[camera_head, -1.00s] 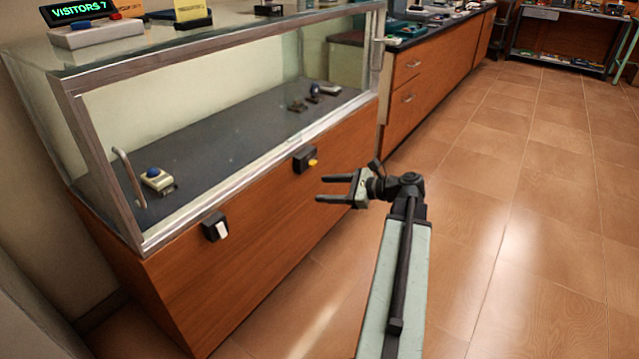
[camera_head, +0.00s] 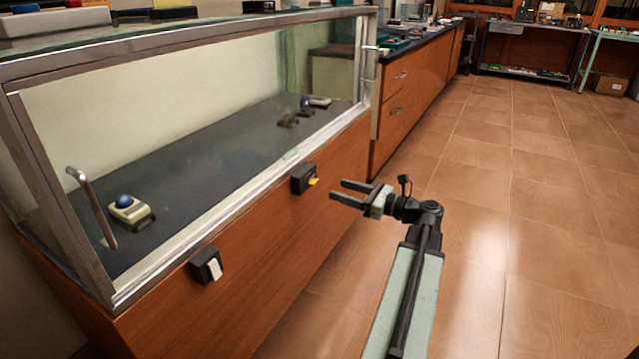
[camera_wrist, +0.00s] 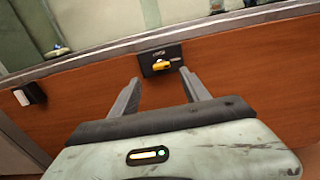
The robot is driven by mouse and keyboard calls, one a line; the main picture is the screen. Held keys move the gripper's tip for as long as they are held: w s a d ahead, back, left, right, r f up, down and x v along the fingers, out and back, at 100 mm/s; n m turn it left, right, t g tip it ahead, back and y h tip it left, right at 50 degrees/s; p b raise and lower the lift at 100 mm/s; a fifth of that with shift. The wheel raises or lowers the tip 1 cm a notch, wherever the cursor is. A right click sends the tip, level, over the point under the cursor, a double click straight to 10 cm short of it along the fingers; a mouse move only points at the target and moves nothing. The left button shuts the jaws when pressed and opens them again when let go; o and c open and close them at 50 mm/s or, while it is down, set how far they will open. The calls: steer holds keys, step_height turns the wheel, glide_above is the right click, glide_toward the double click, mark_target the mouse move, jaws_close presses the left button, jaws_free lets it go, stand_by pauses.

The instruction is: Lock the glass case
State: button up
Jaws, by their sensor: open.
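The glass case (camera_head: 190,62) with a metal frame stands on a wooden base at the left. A black lock box with a yellow key or knob (camera_head: 314,181) sits on the base's front, below the glass at the right. It also shows in the wrist view, where the yellow part (camera_wrist: 160,64) lies ahead of and between my fingers. A second black box with a white switch (camera_head: 208,266) is further left. My gripper (camera_head: 339,191) is open and empty, just right of the lock box in the head view. I cannot tell the exact gap.
A vertical metal handle (camera_head: 92,207) is on the glass at the left. Inside the case are a cream device with a blue knob (camera_head: 130,208) and small dark items. A wooden counter (camera_head: 415,85) continues behind. The tiled floor (camera_head: 520,190) at the right is clear.

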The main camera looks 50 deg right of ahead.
mark_target(317, 182)
steer(key=x, duration=0.7)
steer(key=shift+w, duration=0.25)
steer(key=shift+d, duration=0.1)
jaws_close()
